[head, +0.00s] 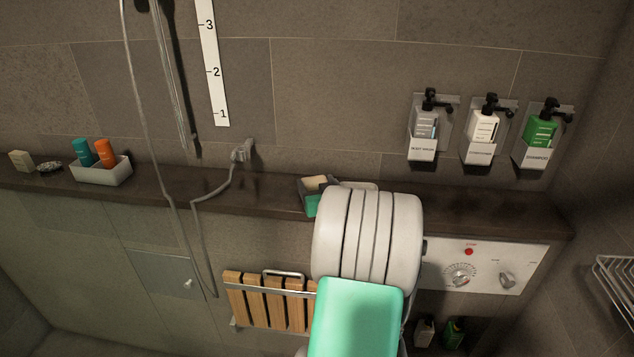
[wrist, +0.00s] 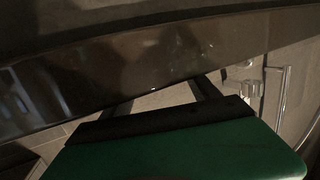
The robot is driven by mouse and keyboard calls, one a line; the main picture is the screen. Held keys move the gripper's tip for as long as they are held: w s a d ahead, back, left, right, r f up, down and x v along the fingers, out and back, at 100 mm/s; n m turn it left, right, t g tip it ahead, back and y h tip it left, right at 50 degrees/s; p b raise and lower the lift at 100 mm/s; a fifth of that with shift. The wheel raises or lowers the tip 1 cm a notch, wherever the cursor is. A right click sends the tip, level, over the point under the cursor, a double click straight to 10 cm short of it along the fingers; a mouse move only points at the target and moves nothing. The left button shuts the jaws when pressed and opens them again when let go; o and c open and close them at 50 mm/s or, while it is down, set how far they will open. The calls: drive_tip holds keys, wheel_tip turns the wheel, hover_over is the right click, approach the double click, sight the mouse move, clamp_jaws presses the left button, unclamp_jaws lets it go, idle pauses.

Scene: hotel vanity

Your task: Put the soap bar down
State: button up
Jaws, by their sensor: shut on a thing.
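The soap bar (head: 316,183) is a small beige block in the head view. It shows at the dark fingers of my gripper (head: 315,188), just above the long dark ledge. My gripper is shut on it, with its green hand just below. I cannot tell whether the soap touches the ledge. My white and green arm links hide much of this area.
The dark ledge (head: 475,208) runs along the wall, clear toward the right. A pale thing (head: 358,185) is partly hidden behind my arm. At left are a tray (head: 103,174) with teal and orange bottles, a small dish (head: 50,166) and a beige block (head: 20,160).

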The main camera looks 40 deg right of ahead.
drive_tip(key=o, duration=1.4)
